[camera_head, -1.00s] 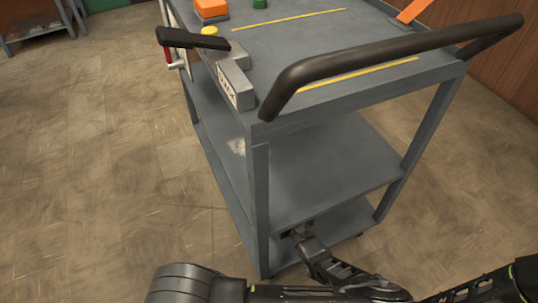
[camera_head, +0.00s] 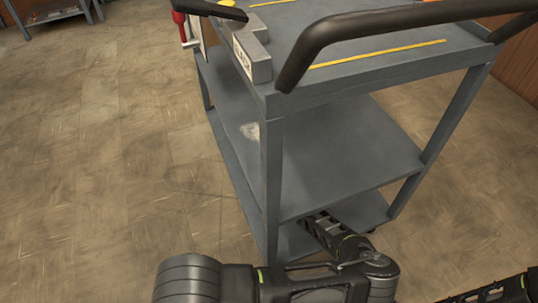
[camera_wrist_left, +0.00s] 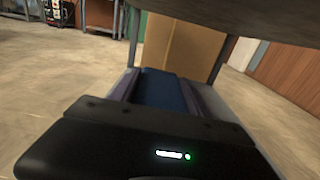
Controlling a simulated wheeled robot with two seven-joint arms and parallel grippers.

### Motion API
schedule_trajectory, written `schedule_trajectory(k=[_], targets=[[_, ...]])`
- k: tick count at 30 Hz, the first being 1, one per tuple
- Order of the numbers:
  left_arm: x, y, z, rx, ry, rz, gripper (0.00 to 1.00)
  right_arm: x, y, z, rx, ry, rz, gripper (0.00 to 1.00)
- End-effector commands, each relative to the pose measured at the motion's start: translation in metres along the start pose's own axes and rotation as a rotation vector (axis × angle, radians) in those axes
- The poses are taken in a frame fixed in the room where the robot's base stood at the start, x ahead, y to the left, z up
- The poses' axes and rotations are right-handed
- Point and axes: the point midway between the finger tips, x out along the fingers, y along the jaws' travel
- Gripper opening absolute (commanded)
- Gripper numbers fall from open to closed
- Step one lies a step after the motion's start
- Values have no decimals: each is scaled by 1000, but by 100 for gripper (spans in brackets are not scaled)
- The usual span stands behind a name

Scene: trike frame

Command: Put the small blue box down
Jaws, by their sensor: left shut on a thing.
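The small blue box (camera_wrist_left: 165,92) shows in the left wrist view between the two fingers of my left gripper (camera_wrist_left: 168,78), which is shut on it. In the head view my left arm comes in from the bottom left, and its wrist end reaches in at the near side of the grey cart (camera_head: 267,190), below the middle shelf (camera_head: 345,160) and over the lower shelf (camera_head: 295,242). The box and fingertips are hidden there. I cannot tell whether the box touches a shelf. My right gripper is out of view; part of my right arm shows at the bottom right.
The cart's corner posts and black handle (camera_head: 390,25) stand close to my arm. A grey block labelled BLACK (camera_head: 245,50) sits on the cart top's left edge. The floor left of the cart is clear.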

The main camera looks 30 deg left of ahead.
Motion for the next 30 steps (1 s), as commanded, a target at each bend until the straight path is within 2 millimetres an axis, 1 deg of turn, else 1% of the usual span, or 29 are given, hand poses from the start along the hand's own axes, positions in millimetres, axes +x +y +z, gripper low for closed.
schedule_trajectory(k=[1, 4, 7, 15, 17, 19, 21, 24, 27, 30], targets=[[10, 1, -3, 0, -3, 2, 0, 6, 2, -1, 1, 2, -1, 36], [23, 0, -1, -1, -2, 0, 0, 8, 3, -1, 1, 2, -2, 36], [27, 0, 0, -1, -1, 0, 0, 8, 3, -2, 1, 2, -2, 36], [27, 0, 1, -1, -1, 0, 0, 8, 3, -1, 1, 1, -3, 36], [30, 0, 0, -1, -1, 0, 0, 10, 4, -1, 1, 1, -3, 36], [38, 0, -1, 0, -3, 1, 0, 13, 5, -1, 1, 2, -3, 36], [37, 0, -18, 0, -1, -2, 0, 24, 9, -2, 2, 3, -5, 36], [36, -1, -32, 0, -1, -2, 0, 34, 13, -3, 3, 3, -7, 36], [36, 0, -36, -2, -2, -2, 0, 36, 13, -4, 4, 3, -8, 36], [36, 0, -34, -2, -2, -1, 0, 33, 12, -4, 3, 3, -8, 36]])
